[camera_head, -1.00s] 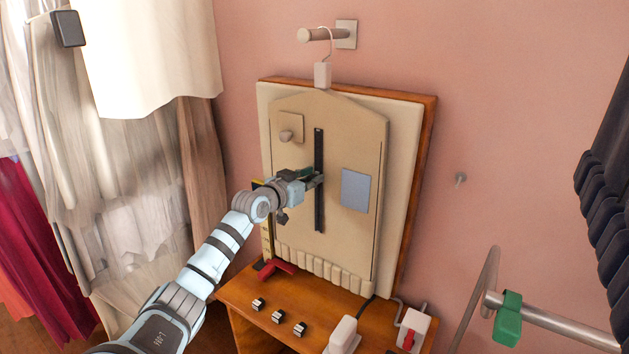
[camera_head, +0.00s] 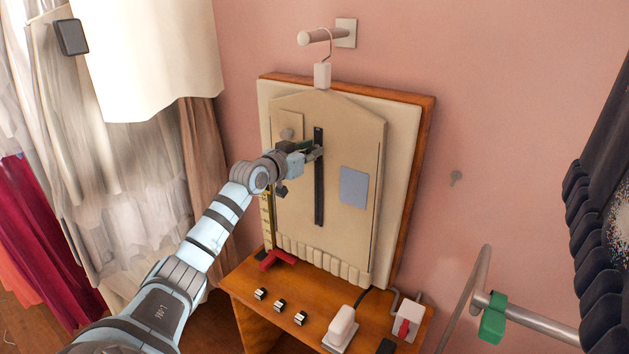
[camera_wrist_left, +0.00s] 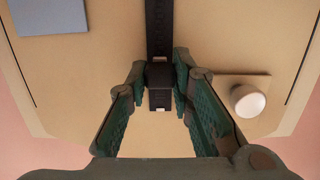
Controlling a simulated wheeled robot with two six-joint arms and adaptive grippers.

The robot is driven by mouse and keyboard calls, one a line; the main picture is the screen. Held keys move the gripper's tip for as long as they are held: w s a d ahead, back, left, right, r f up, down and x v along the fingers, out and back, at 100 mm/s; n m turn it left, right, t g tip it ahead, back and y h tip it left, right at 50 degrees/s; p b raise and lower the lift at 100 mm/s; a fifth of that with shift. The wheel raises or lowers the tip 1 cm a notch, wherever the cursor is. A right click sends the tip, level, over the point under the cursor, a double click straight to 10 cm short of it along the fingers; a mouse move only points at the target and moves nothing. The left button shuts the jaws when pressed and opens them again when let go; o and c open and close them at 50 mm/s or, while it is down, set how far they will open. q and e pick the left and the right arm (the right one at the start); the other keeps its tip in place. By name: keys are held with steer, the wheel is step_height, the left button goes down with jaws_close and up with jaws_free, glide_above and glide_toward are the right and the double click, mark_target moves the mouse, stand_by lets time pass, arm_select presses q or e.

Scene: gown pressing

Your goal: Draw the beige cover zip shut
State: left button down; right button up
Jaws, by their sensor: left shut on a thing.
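The beige cover (camera_head: 346,125) hangs upright against a padded board on the wall. Its dark zip (camera_head: 319,195) runs vertically down the middle. My left gripper (camera_head: 316,153) is at the upper part of the zip, a little below its top end. In the left wrist view my left gripper (camera_wrist_left: 160,88) has its green-lined fingers on both sides of the dark zip slider (camera_wrist_left: 159,76), shut on it. The zip strip (camera_wrist_left: 159,25) also shows there beyond the slider. My right gripper is not in view.
A grey-blue patch (camera_head: 354,187) and a round knob (camera_head: 287,134) sit on the cover either side of the zip. A wooden table (camera_head: 248,285) below holds small black-and-white clips, a white iron-like object (camera_head: 341,328) and a red-handled item (camera_head: 276,260). A rail with a green clamp (camera_head: 493,318) stands at right.

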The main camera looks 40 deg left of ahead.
mark_target(319, 133)
arm_select(q)
steer(key=shift+r, duration=2)
steer(key=c, duration=1.3)
jaws_free()
steer(key=shift+r, duration=0.1)
steer(key=shift+c, duration=0.2)
steer(key=s+r, duration=0.1)
steer(key=s, duration=0.6)
steer(key=shift+s+d, duration=0.25)
steer(key=shift+d, duration=0.2)
steer(key=shift+w, duration=0.2)
